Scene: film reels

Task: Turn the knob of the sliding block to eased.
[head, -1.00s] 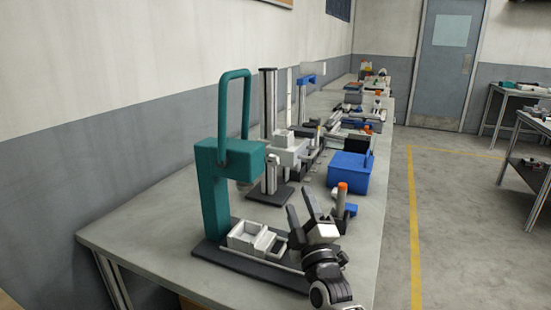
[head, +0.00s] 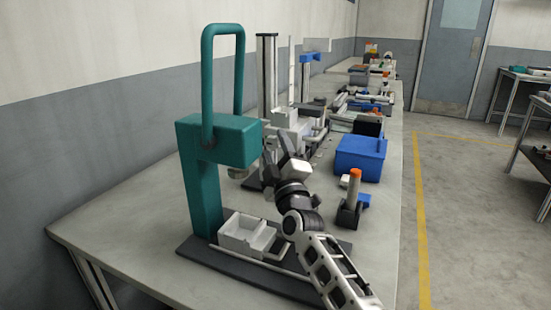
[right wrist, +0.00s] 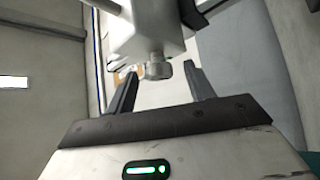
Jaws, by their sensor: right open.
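The sliding block (head: 285,116) is a pale grey block on an upright metal column (head: 267,80), behind my right gripper in the head view. In the right wrist view the block (right wrist: 148,27) fills the top middle, and its round grey knob (right wrist: 158,69) points toward me. My right gripper (head: 275,150) is open. In the right wrist view the fingertips (right wrist: 160,76) stand either side of the knob with gaps; I cannot tell whether they reach its depth. No eased mark can be read. My left gripper is out of view.
A teal press (head: 203,180) with a tall loop handle stands close left of my right gripper, with a white tray (head: 247,236) at its base. A blue box (head: 360,157) and an orange-topped post (head: 354,188) stand to the right. The table's front left is clear.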

